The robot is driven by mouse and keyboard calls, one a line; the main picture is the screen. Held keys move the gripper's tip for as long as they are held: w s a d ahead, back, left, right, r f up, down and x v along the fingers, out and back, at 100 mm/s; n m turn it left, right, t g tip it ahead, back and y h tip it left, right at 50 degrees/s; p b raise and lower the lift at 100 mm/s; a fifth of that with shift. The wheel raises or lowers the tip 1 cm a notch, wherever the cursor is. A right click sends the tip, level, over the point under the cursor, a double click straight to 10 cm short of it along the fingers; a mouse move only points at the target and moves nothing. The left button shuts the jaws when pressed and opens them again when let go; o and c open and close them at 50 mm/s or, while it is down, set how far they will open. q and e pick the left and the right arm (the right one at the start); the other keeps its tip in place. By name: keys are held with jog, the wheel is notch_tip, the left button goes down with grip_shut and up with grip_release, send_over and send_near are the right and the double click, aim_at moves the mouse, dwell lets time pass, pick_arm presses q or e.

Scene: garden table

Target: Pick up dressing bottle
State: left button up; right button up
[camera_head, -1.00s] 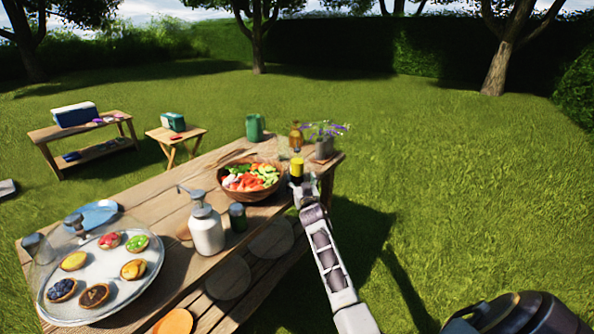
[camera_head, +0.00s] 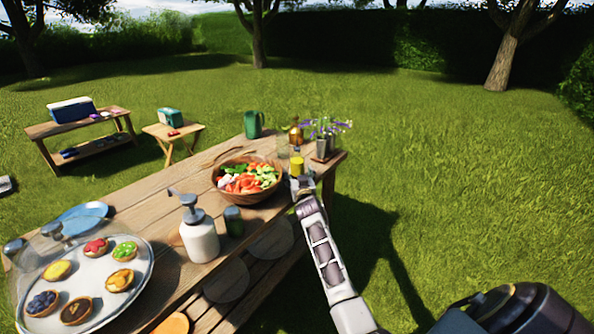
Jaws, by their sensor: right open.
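A small bottle with yellow contents (camera_head: 297,164), which looks like the dressing bottle, stands upright near the far right end of the wooden table (camera_head: 150,215). My right gripper (camera_head: 300,183) is at its near side, low against it in the picture. The jaws are open; the fingers are small and partly cover the bottle's lower part. I cannot tell whether they touch it. My left gripper is not in view.
A salad bowl (camera_head: 247,182) stands just left of the bottle. Behind it are an amber bottle (camera_head: 296,133), a green mug (camera_head: 253,125) and a flower pot (camera_head: 322,147). A pump bottle (camera_head: 200,240), a dark jar (camera_head: 234,222) and a tart tray (camera_head: 140,262) are nearer.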

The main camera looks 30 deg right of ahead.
aim_at(298, 150)
jog(key=shift+c, duration=0.7)
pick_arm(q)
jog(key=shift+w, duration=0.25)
pick_arm(e)
jog(key=c, duration=1.2)
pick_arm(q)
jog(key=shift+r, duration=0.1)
pick_arm(e)
jog(key=shift+r, duration=0.1)
jog(key=shift+d+r, duration=0.1)
jog(key=shift+r, duration=0.6)
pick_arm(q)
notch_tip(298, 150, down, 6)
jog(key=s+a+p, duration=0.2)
pick_arm(e)
jog(key=shift+r, duration=4.25)
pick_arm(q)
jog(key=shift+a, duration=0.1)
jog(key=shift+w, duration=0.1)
pick_arm(e)
jog(key=shift+r, duration=0.1)
